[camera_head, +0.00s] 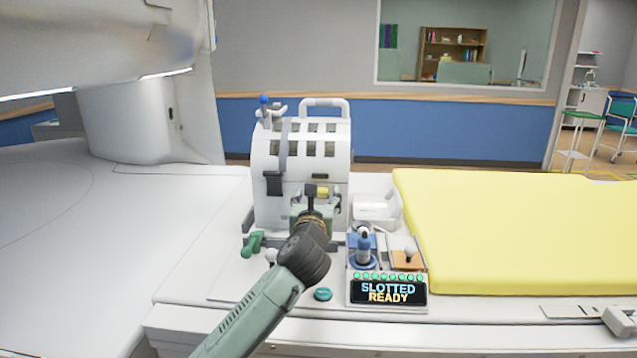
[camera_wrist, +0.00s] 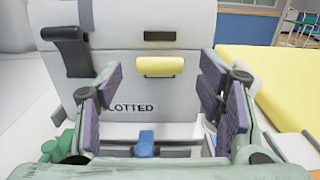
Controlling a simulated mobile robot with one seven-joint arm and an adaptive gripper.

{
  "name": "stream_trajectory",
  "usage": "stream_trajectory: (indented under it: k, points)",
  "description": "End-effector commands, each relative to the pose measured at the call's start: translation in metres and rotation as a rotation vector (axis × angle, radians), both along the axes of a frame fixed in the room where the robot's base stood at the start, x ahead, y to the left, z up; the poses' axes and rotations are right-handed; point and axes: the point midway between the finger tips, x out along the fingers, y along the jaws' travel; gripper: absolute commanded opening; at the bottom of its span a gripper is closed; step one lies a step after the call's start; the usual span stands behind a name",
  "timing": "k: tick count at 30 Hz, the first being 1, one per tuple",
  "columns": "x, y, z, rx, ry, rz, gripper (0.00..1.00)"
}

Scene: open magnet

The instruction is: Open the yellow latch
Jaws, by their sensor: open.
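The yellow latch (camera_wrist: 160,67) is a small rounded bar on the front of a white housing (camera_wrist: 196,25), below a dark slot. In the head view the yellow latch (camera_head: 322,191) shows just above my gripper (camera_head: 311,200), whose arm partly covers the housing's lower front. In the wrist view my gripper (camera_wrist: 160,92) is open and empty. Its purple-padded fingers stand left and right of the latch, apart from it. The latch lies in front of the gap, a little above the fingertips' middle.
A black latch (camera_wrist: 70,48) with a strap sits left of the yellow one. A display panel (camera_head: 388,292) reads "SLOTTED READY". A green lever (camera_head: 252,244) is at the housing's lower left. A yellow padded bed (camera_head: 500,230) lies to the right.

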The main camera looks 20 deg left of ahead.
Motion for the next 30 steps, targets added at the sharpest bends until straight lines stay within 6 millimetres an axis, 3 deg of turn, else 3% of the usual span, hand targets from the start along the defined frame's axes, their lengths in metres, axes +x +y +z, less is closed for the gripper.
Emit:
stream_trajectory:
  k: [3, 8, 19, 30]
  points:
    - [0.021, 0.005, 0.003, -0.001, 0.002, 0.000, 0.61]
    - [0.037, 0.011, 0.002, 0.000, 0.000, 0.000, 0.61]
    - [0.043, 0.013, 0.000, 0.001, -0.001, 0.001, 0.61]
    - [0.042, 0.013, 0.000, 0.001, -0.001, 0.000, 0.37]
